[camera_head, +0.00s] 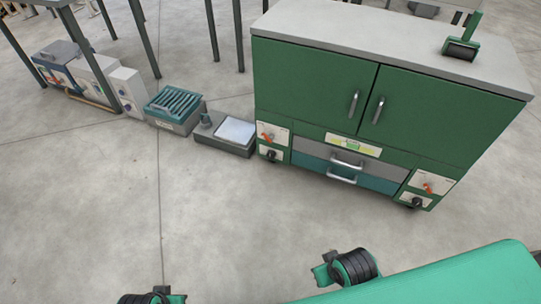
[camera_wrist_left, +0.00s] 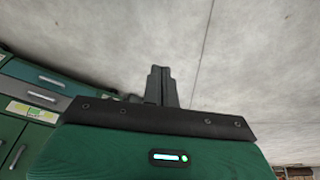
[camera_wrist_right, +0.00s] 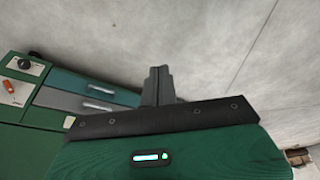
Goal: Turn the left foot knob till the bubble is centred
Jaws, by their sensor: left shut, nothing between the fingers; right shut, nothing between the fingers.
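The left foot knob (camera_head: 270,154) is a black dial low on the left front of the green cabinet (camera_head: 310,85), under a red lever (camera_head: 267,137). The level (camera_head: 352,144) is a pale plate with a yellow-green vial above the drawers. It also shows in the left wrist view (camera_wrist_left: 32,112); its bubble is too small to read. My left gripper (camera_wrist_left: 161,72) is shut and empty, over bare floor in its wrist view. My right gripper (camera_wrist_right: 158,72) is shut and empty too. Neither gripper's fingers show clearly in the head view. Both are apart from the cabinet.
A right foot knob (camera_head: 413,202) sits low on the cabinet's right; it shows in the right wrist view (camera_wrist_right: 24,65). Two drawers (camera_head: 345,164) with handles lie between the knobs. A grey box (camera_head: 225,143) and a teal-topped crate (camera_head: 174,108) stand left. Floor in front is clear.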

